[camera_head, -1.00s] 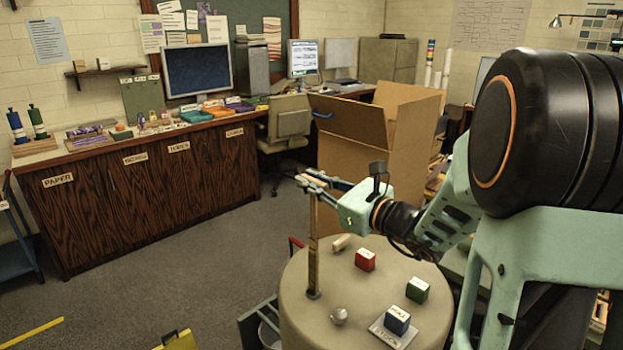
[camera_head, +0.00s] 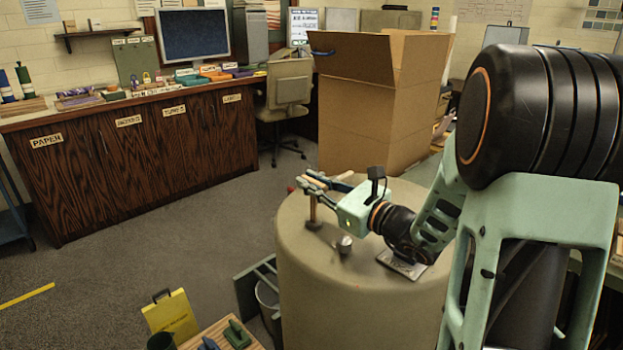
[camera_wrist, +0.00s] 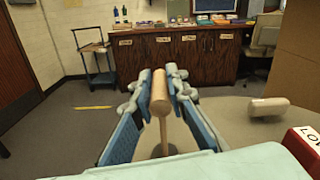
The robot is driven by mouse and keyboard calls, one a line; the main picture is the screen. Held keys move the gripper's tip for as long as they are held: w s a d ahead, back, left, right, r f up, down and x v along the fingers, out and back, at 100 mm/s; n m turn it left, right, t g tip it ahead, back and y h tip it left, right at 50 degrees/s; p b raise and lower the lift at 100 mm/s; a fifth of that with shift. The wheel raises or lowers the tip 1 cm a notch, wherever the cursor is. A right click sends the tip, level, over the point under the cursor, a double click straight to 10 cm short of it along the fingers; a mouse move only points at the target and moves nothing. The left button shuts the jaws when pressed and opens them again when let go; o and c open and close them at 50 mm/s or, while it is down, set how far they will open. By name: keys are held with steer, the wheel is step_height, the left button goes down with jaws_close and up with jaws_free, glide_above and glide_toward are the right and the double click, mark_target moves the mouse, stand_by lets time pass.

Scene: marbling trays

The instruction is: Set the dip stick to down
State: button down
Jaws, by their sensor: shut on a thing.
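The dip stick is a wooden rod (camera_head: 313,212) standing upright in the round beige drum top (camera_head: 300,250). Only a short length of it shows above a dark collar in the head view. My arm hides part of the drum top.
A metal knob (camera_head: 344,244) and a labelled plate (camera_head: 402,266) are on the drum top near my wrist. A beige peg (camera_wrist: 268,106) and a red block (camera_wrist: 303,148) are to the right. A large open carton (camera_head: 365,125) stands behind. Open floor lies left.

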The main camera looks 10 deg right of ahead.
steer(key=shift+f+b, duration=0.65)
steer(key=shift+f, duration=0.6)
steer(key=c, duration=1.9)
jaws_free()
steer(key=v, duration=1.2)
steer(key=shift+s, duration=0.1)
